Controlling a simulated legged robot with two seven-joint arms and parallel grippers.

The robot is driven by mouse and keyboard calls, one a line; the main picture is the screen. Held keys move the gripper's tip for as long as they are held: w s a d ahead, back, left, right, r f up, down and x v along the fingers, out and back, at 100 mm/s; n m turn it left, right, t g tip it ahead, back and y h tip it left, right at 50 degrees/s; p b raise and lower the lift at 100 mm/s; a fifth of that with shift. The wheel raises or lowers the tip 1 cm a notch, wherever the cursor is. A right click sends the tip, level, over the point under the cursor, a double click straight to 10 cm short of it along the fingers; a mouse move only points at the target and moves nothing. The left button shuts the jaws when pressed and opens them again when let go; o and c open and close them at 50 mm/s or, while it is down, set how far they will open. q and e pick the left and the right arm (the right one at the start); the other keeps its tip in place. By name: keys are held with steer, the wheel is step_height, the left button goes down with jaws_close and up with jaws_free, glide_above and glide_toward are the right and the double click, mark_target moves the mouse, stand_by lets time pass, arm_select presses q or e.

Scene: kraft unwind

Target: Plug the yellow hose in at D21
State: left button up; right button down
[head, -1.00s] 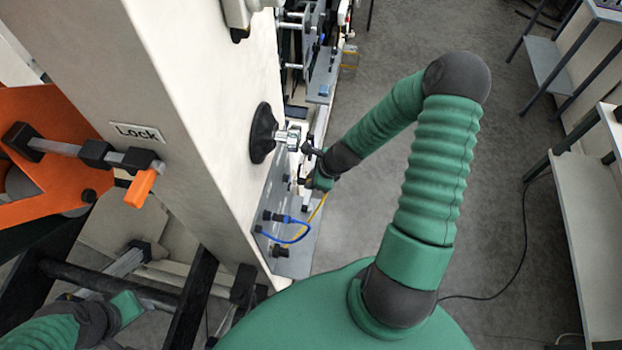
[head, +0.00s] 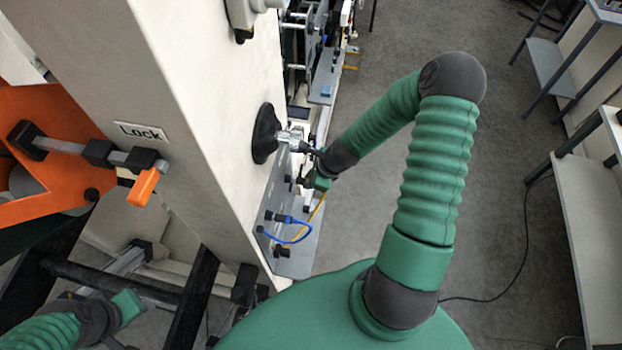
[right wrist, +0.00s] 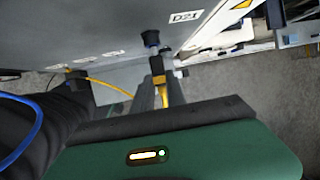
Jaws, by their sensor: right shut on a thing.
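My right gripper (head: 316,168) is at the side of the tall pale machine post. In the right wrist view its fingers (right wrist: 160,88) are shut on the end of the yellow hose (right wrist: 158,66). That end points at a black round port (right wrist: 151,38) on the grey panel. The D21 label (right wrist: 186,16) is just right of this port. I cannot tell whether the hose end touches the port. The rest of the yellow hose (right wrist: 113,86) curves left to the panel; it also shows in the head view (head: 317,211). My left gripper (head: 128,305) is low at the left, its jaws unclear.
A blue hose (head: 303,236) loops at the lower ports, and crosses the left edge of the right wrist view (right wrist: 28,135). A black round knob (head: 265,133) sticks out above my right gripper. An orange-handled lock (head: 143,187) is at the left.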

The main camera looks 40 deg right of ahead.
steer(key=shift+w+a, duration=0.35)
steer(key=shift+w, duration=0.05)
stand_by(0.9)
steer(key=c, duration=1.3)
jaws_free()
steer(key=shift+o, duration=0.2)
steer(key=b+v, duration=0.1)
steer(key=v, duration=1.6)
